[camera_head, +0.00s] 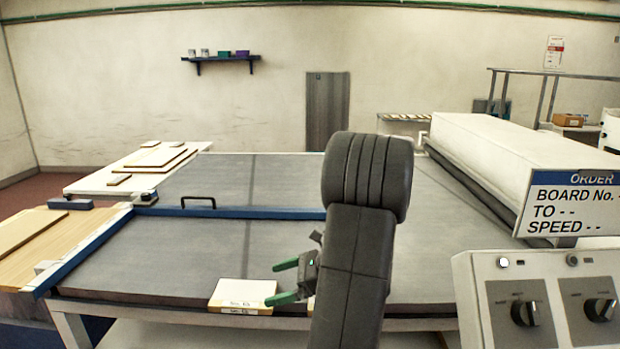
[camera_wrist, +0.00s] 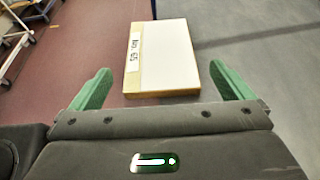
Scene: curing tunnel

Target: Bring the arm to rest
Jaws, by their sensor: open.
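My gripper (camera_head: 286,281) has green fingers and is open, with nothing between the fingers. In the head view it is beside my dark arm, low over the front edge of the grey belt, with its fingers pointing left. A pale board (camera_head: 241,292) with a printed label on its front edge lies there, just beyond the fingertips. In the wrist view the board (camera_wrist: 168,55) lies ahead of and between my two green fingers (camera_wrist: 160,85), apart from them. My arm hides part of the belt behind it.
The grey belt (camera_head: 210,255) is mostly bare, with a blue bar (camera_head: 235,213) across it. A white tunnel housing (camera_head: 500,160) stands right. An order sign (camera_head: 575,205) and a control panel with knobs (camera_head: 545,300) are at front right. Wooden boards (camera_head: 150,160) lie at left.

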